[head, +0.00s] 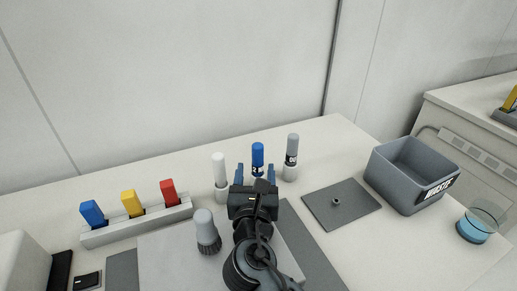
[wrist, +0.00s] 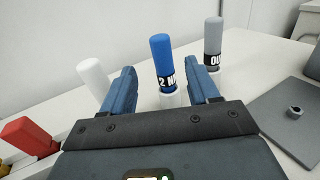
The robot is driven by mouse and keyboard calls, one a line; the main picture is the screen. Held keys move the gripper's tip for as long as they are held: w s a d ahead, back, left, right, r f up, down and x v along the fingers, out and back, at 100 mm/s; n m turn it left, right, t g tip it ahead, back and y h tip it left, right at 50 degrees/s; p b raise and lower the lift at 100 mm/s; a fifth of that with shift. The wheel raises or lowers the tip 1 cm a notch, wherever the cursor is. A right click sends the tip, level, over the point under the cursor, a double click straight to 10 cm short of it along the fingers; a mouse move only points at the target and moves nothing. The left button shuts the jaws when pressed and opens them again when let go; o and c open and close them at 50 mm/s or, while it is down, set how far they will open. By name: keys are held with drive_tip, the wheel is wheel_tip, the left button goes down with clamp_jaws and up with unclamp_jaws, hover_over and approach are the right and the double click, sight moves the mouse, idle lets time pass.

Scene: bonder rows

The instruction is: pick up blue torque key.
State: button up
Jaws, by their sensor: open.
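The blue torque key (head: 257,152) is an upright blue cylinder with a black band, on which "2 N" can be read in the wrist view (wrist: 161,52). It stands in a pale round base at the back of the bench. My gripper (head: 254,172) is open, and in the wrist view its fingers (wrist: 159,76) appear on either side of the key, with gaps to both. I cannot tell how far beyond the fingertips the key stands. My wrist hides its lower part in the head view.
A white cylinder (head: 219,172) stands left of the key, a grey labelled one (head: 291,157) right. A rack (head: 138,229) holds blue, yellow and red handles. A brush (head: 207,232), a dark plate (head: 341,206), a grey bin (head: 399,185) and a blue-filled beaker (head: 478,229) are nearby.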

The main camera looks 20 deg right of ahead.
sight(258, 153)
drive_tip(key=x, duration=0.2)
drive_tip(key=p+x, duration=0.1)
drive_tip(key=x, duration=0.4)
drive_tip(key=shift+s+d+r, duration=0.1)
drive_tip(key=shift+d+r, duration=0.05)
drive_tip(key=shift+r, duration=0.15)
drive_tip(key=shift+w+d, duration=0.2)
drive_tip(key=shift+w, duration=0.4)
drive_tip(key=shift+f, duration=0.1)
clamp_jaws()
wheel_tip(258, 153, up, 10)
drive_tip(key=shift+r+p, duration=0.1)
drive_tip(key=shift+p, duration=0.7)
